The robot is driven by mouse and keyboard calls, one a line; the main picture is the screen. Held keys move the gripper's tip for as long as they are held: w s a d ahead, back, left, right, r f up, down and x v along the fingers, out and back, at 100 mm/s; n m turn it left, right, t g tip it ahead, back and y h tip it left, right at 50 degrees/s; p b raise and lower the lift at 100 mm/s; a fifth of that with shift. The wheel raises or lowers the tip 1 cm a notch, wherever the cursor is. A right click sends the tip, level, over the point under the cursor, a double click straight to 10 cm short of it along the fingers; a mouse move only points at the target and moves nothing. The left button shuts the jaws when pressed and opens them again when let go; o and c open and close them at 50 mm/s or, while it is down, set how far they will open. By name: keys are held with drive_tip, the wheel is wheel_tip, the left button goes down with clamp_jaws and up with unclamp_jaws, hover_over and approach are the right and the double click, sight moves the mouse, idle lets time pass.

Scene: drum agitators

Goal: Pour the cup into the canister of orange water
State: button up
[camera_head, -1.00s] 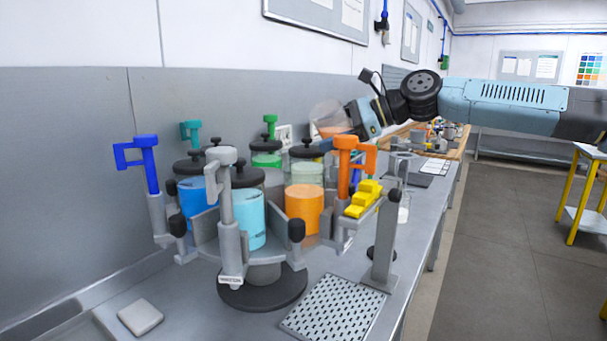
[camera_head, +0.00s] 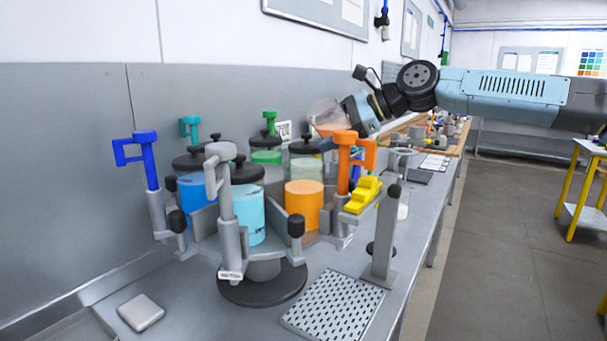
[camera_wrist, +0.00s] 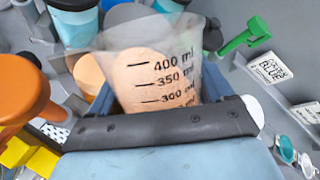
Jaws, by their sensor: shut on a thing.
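A clear measuring cup (camera_wrist: 150,75) with black ml marks and orange content is in my gripper (camera_wrist: 148,92). In the head view the cup (camera_head: 325,113) is held tilted, its mouth toward the upper left, above the back of the drum rig. My gripper (camera_head: 352,118) is shut on it. The canister of orange water (camera_head: 304,195) stands in the rig, below and left of the gripper, and looks open on top. An orange stirrer head (camera_head: 346,142) stands just right of it. I see no stream leaving the cup.
Blue canisters (camera_head: 246,212) and green ones (camera_head: 266,158) with black lids share the rig. A blue stirrer (camera_head: 144,145), a grey one (camera_head: 220,152) and a yellow block on an arm (camera_head: 363,194) surround it. A perforated plate (camera_head: 335,305) lies in front.

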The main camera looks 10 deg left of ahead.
drive_tip(key=shift+r+n+t+h+p, duration=0.5)
drive_tip(key=shift+h+p, duration=0.1)
drive_tip(key=shift+p, duration=0.2)
idle(0.8)
drive_tip(key=shift+f+n+t+h+p, duration=0.55)
drive_tip(key=shift+n+t+h+p, duration=0.3)
drive_tip(key=shift+p, duration=0.7)
idle(2.4)
drive_tip(key=shift+s+a+r+n+t+h, duration=0.1)
drive_tip(key=shift+s+r+n+t+h, duration=0.1)
drive_tip(key=shift+r, duration=0.15)
drive_tip(key=shift+s+a+r+n+t+h, duration=0.1)
drive_tip(key=shift+r+h, duration=0.05)
drive_tip(key=shift+r, duration=0.2)
idle(0.8)
drive_tip(key=shift+w+d+f+y, duration=0.25)
drive_tip(key=shift+w+f+y, duration=0.15)
drive_tip(key=shift+f, duration=0.3)
drive_tip(key=shift+r+m+g+y, duration=0.3)
drive_tip(key=shift+m+g+y, duration=0.2)
drive_tip(key=shift+m+g, duration=0.4)
drive_tip(key=shift+r, duration=0.1)
